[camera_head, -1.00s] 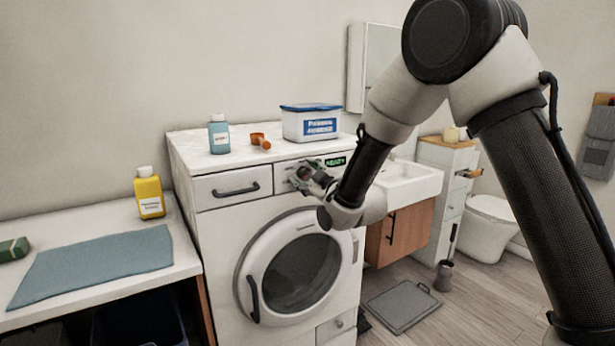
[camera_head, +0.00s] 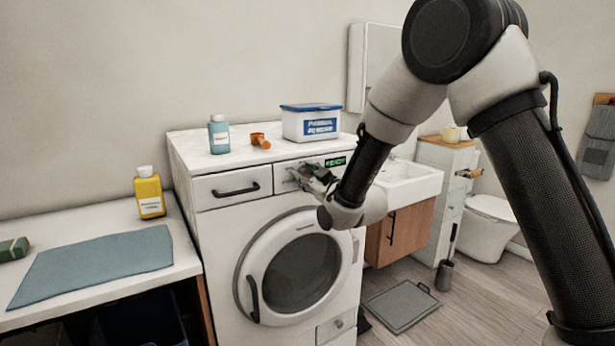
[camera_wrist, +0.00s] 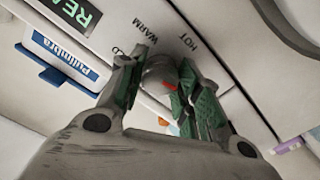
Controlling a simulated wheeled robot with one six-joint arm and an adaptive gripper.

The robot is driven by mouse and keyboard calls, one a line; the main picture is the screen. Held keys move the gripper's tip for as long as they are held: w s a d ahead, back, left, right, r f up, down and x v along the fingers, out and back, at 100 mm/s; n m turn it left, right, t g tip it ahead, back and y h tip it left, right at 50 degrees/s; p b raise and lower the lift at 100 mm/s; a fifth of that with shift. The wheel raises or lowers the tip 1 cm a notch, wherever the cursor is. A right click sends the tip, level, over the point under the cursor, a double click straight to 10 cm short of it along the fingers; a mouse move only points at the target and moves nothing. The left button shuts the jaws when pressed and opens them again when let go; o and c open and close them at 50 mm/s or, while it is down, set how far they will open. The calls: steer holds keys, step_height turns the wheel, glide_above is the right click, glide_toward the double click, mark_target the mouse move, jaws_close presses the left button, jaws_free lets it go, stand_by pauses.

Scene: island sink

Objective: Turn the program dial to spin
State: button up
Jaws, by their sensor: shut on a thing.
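The white washing machine (camera_head: 222,250) stands mid-picture in the head view, its round door shut. My gripper (camera_head: 306,180) reaches its front panel from the right; the fingers hide the dial there. In the wrist view my gripper (camera_wrist: 160,88) is shut on a round grey dial (camera_wrist: 158,70), one green-padded finger on each side. No spin label is readable.
A lit green display (camera_head: 335,161) sits beside the dial. On top of the machine are a white tub with a blue lid (camera_head: 312,124), an orange scoop (camera_head: 260,141) and a blue bottle (camera_head: 218,135). A sink (camera_head: 408,181) stands close on the right.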

steer(key=m, duration=0.4)
steer(key=shift+m, duration=0.3)
steer(key=m, duration=0.4)
steer(key=shift+m, duration=0.4)
steer(key=o, duration=1)
steer(key=shift+o, duration=0.2)
steer(key=shift+d, duration=0.1)
steer(key=v, duration=1.2)
